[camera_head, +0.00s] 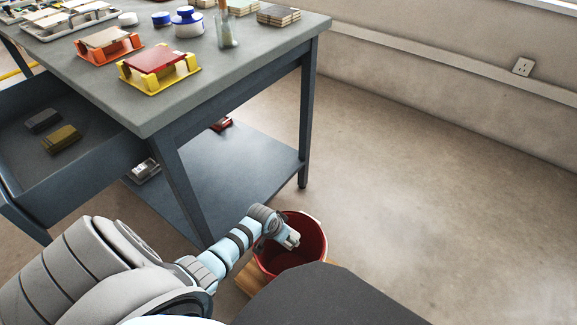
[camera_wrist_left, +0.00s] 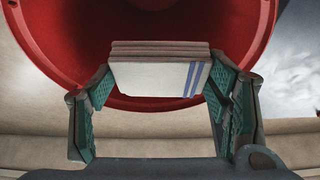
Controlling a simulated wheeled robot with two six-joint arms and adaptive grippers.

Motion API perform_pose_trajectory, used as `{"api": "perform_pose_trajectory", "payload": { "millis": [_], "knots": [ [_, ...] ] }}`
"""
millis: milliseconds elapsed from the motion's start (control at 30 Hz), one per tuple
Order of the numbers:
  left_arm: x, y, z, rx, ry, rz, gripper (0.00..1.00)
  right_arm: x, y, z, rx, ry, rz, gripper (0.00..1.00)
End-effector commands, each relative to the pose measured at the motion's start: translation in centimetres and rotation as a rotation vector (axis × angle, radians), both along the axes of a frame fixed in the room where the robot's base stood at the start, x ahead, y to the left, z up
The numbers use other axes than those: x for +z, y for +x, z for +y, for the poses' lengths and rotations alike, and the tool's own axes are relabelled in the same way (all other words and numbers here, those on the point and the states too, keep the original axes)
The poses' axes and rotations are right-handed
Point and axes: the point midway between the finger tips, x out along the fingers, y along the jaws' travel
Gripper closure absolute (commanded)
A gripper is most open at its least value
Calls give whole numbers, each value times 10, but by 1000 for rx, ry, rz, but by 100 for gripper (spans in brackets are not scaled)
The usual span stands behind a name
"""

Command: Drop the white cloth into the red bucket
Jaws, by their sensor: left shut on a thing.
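In the left wrist view my left gripper (camera_wrist_left: 160,85) is shut on the folded white cloth (camera_wrist_left: 155,78), which has blue stripes at one end. The cloth is held between both fingers, with the red bucket (camera_wrist_left: 85,40) behind it. My right gripper is in neither view.
The grey workbench (camera_head: 215,85) fills the upper left, with an open drawer (camera_head: 85,165) and a lower shelf (camera_head: 240,165). Tile holders, a blue-and-white pot (camera_head: 187,22) and a glass (camera_head: 225,32) stand on it. The floor (camera_head: 430,190) to the right is clear.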

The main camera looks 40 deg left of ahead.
Motion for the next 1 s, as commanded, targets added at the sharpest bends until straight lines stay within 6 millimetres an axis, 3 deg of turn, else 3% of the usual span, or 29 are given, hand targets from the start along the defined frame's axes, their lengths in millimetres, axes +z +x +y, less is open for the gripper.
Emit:
{"api": "perform_pose_trajectory", "payload": {
  "millis": [67, 100, 233, 667, 767, 1000],
  "knots": [
    [1, 0, 0, 0, 0, 0, 60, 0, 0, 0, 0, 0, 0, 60],
    [1, 0, 0, 0, 0, 0, 25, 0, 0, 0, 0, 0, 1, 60],
    [1, 0, 0, 0, 0, 0, 6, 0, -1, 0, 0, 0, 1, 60],
    [8, -3, 1, -1, 1, -2, 6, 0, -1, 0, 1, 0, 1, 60],
    [25, -10, 1, -2, 2, -3, 6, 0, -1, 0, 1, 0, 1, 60],
    [86, -36, 0, -3, 3, -1, 6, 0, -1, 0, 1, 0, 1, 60]
  ]
}}
